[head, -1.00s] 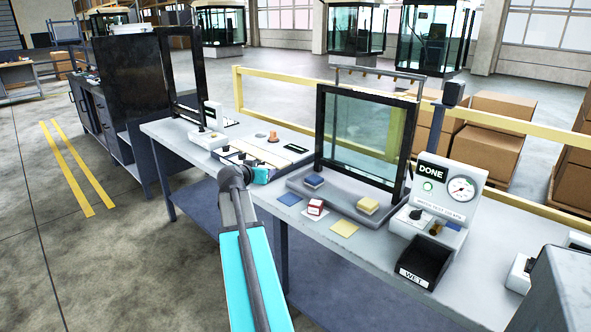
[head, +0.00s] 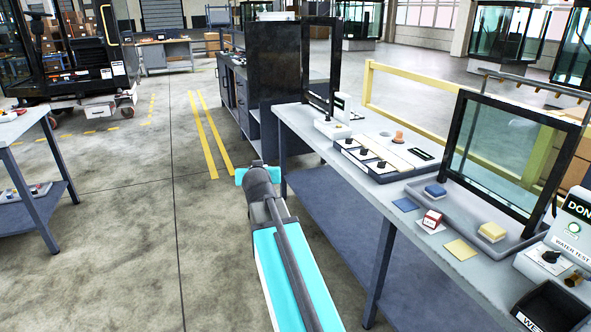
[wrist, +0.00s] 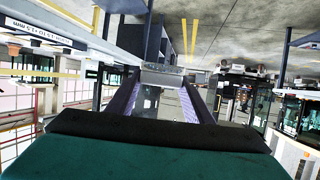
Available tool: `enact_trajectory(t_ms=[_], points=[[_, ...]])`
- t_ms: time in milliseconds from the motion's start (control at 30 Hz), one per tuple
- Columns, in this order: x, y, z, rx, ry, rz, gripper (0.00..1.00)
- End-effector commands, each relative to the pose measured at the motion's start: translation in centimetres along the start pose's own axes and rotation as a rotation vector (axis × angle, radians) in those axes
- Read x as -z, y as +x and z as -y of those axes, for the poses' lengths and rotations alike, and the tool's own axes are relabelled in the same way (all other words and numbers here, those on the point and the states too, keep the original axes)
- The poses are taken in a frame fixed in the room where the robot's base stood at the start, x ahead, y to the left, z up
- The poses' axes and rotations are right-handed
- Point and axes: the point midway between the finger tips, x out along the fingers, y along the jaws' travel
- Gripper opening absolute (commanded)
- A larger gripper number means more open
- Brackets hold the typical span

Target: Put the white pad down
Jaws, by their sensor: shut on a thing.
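In the wrist view my gripper (wrist: 163,92) is shut on a small pale grey-white block between its fingertips, which I take for the white pad (wrist: 163,75). In the head view my arm hides the fingers and the pad; the arm's end shows over the floor, left of the long bench. On the bench, a blue pad (head: 435,190) and a yellow pad (head: 492,232) sit on a grey tray (head: 462,208) with a gap between them. Before them lie a blue square (head: 405,205), a white square (head: 428,228) and a yellow square (head: 460,250).
A red-and-white block (head: 433,218) stands on the white square, covering part of it. A framed glass pane (head: 505,150) rises behind the tray. A black bin (head: 550,308) is at front right. A switch panel (head: 375,158) lies farther along the bench.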

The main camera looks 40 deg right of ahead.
Motion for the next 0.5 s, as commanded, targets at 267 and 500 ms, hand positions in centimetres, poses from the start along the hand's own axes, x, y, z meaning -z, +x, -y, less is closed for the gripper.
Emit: enact_trajectory(t_ms=[267, 500], points=[[-0.6, -3.9, 11.6, 0.204, -0.084, -0.001, 0.24], [-1.4, -8.2, 20.6, 0.37, -0.153, -0.002, 0.24]])
